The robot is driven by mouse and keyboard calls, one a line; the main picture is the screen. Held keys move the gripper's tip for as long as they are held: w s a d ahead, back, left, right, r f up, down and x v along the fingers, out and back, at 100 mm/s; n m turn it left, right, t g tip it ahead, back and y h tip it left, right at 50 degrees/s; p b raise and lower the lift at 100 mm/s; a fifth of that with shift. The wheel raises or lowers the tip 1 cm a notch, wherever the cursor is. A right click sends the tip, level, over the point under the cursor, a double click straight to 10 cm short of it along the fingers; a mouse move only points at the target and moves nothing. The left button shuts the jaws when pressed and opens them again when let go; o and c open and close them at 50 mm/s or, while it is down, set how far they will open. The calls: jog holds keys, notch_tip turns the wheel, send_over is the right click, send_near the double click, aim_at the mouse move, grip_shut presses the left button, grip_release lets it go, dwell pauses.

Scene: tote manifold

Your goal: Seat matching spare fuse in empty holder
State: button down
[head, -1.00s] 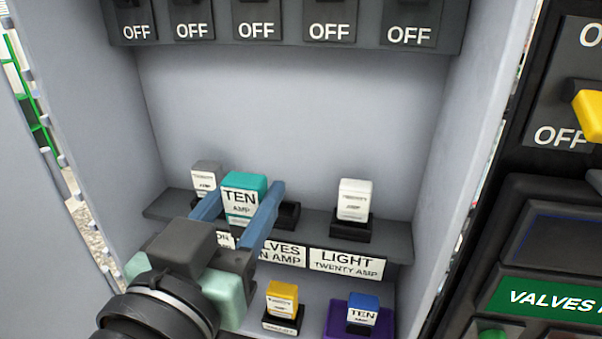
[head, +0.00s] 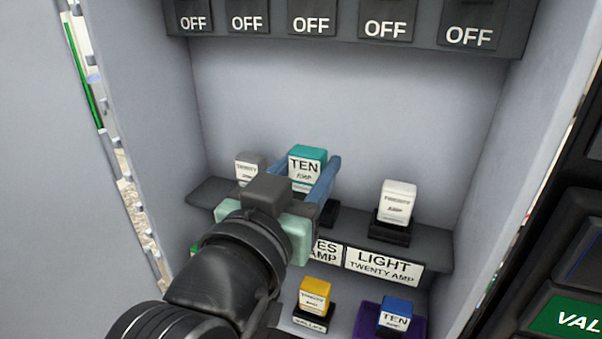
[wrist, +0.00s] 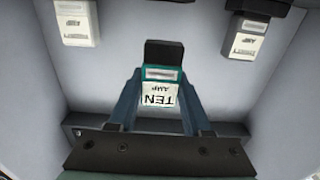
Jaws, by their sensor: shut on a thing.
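My gripper (head: 306,172) is shut on a teal fuse (head: 308,155) with a white TEN AMP label. The fuse is upright, in front of the shelf's middle position. The black empty holder (head: 330,212) there is partly hidden by my gripper. In the wrist view the fuse (wrist: 160,92) sits between both fingers (wrist: 160,85), and a black holder block (wrist: 165,52) shows just beyond it. Whether they touch, I cannot tell. The label under that holder (head: 326,252) is partly covered and ends in "ES" and "AMP".
A grey-topped fuse (head: 248,166) stands left on the shelf, and a white fuse (head: 397,203) stands right above the LIGHT label (head: 383,267). Below are a yellow fuse (head: 314,294) and a blue TEN fuse (head: 395,313) by a purple tray (head: 368,322). OFF switches (head: 312,20) line the top.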

aim_at(329, 139)
jog(key=shift+x, duration=2.1)
jog(key=shift+f+b, duration=1.85)
jog(key=shift+f, duration=0.45)
jog(key=shift+c, duration=1.3)
grip_release()
jog(key=b+v, duration=0.7)
jog(key=v, duration=0.3)
jog(key=shift+s+a+f, duration=0.15)
jog(key=shift+s+f, duration=0.1)
jog(key=shift+s, duration=0.15)
